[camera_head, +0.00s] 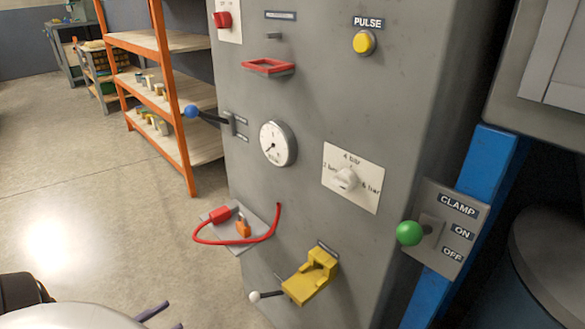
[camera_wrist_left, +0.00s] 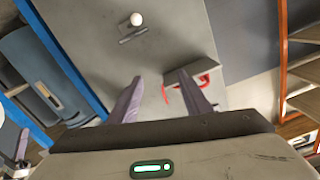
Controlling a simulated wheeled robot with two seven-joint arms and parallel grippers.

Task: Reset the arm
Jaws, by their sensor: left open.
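My left gripper (camera_head: 172,314) shows at the bottom left of the head view, with only its dark fingers and part of the pale wrist in frame. In the left wrist view the two fingers (camera_wrist_left: 160,76) are spread apart with nothing between them. They point towards the grey cabinet (camera_head: 300,95), and no contact with it is visible.
An orange shelf rack (camera_head: 162,75) stands behind. Floor at left is clear.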

